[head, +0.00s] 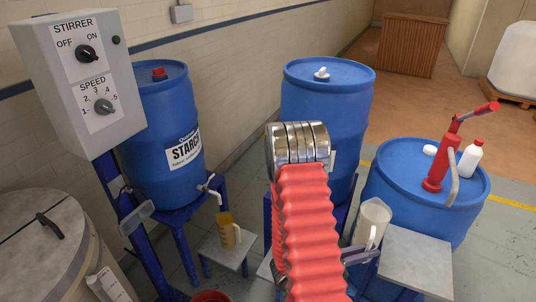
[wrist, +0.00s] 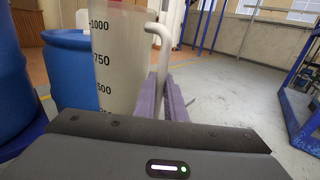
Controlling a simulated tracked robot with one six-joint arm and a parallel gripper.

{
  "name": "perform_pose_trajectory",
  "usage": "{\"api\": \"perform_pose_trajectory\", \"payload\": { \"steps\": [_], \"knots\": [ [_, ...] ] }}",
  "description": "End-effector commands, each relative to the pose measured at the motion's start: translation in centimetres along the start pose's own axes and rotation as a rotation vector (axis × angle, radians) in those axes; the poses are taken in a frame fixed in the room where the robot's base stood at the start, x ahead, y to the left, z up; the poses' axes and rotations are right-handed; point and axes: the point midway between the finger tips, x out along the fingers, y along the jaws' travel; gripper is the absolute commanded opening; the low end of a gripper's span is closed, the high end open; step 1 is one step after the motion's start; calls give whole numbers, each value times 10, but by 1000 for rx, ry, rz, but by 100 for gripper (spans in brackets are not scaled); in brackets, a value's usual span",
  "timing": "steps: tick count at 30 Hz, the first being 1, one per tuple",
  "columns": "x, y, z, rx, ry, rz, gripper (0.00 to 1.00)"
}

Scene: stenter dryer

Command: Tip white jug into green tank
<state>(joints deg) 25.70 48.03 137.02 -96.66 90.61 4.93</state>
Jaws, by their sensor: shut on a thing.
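The white jug (head: 374,220) is at the lower right of centre in the head view, beside the blue pump drum. It looks roughly upright, with its handle towards my gripper (head: 361,256). In the wrist view the jug (wrist: 118,60) is translucent white with printed volume marks, and its base is hidden. There my gripper (wrist: 164,98) has its purple fingers shut on the lower part of the jug's handle. I cannot tell whether the jug touches anything beneath it. No green tank shows in either view.
A grey-topped stand (head: 415,262) is right of the jug. The blue drum (head: 405,190) behind carries a red pump (head: 440,165) and white bottle (head: 470,160). A starch drum (head: 160,120), amber jug (head: 228,232), stirrer box (head: 80,80) and grey lidded vessel (head: 45,250) stand left.

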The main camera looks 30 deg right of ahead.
Motion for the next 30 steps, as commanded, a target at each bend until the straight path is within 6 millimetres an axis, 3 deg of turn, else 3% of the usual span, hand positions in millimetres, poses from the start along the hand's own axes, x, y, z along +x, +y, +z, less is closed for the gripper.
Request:
{"api": "perform_pose_trajectory", "payload": {
  "steps": [8, 15, 24, 30],
  "knots": [
    [-68, 75, -1, -2, -2, 295, 0],
    [-146, 128, -2, -2, -3, 558, 0],
    [-261, 170, -4, -1, -4, 888, 0],
    [-344, 181, -5, 0, -3, 1106, 0]
  ]
}}
